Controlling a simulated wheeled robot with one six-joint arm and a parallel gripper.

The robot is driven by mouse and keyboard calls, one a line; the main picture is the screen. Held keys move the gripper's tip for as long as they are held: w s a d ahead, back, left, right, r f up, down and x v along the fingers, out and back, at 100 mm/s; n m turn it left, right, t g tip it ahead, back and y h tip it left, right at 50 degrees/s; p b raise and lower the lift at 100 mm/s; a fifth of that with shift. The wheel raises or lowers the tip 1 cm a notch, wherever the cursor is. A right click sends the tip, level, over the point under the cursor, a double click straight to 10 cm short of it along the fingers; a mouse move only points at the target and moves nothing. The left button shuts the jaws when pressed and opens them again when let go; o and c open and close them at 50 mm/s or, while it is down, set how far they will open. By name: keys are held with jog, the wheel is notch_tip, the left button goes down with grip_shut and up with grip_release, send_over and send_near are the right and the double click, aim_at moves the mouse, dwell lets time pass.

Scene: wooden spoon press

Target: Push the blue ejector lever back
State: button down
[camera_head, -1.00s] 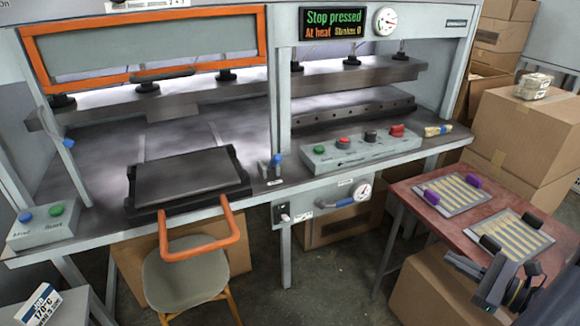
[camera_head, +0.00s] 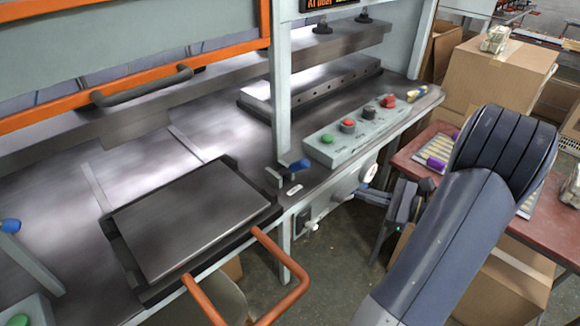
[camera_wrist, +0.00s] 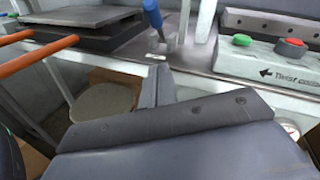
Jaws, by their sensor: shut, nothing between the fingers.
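The blue ejector lever (camera_head: 296,166) stands at the front edge of the press bench, between the black plate and the button panel. Its blue handle also shows in the wrist view (camera_wrist: 153,14), cut by the top edge, above a grey base. My gripper (camera_head: 366,194) is in front of the bench, right of and lower than the lever in the head view, with clear space between them. In the wrist view its shut, empty fingers (camera_wrist: 157,75) point towards the lever's base, apart from it.
A black plate on a tray (camera_head: 190,220) with an orange handle (camera_head: 300,290) lies left of the lever. The grey button panel (camera_head: 345,145) is close on the right. A red side table (camera_head: 545,225) and cardboard boxes (camera_head: 495,75) stand at the right.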

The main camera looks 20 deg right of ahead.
jog(key=shift+w, duration=0.1)
dwell(0.4)
jog(key=r+p+x, duration=0.2)
jog(key=x, duration=1)
jog(key=shift+a+r, duration=0.3)
jog(key=shift+a, duration=0.35)
jog(key=shift+r, duration=0.1)
jog(key=w+a+r+m+g+h+p, duration=0.1)
jog(key=w+a+r+g+h+p, duration=0.1)
jog(key=w+r+p, duration=0.4)
jog(key=w+g+p, duration=0.1)
jog(key=p, duration=0.2)
jog(key=shift+w+a+r+g+p, duration=0.3)
jog(key=shift+w+g+p, duration=0.1)
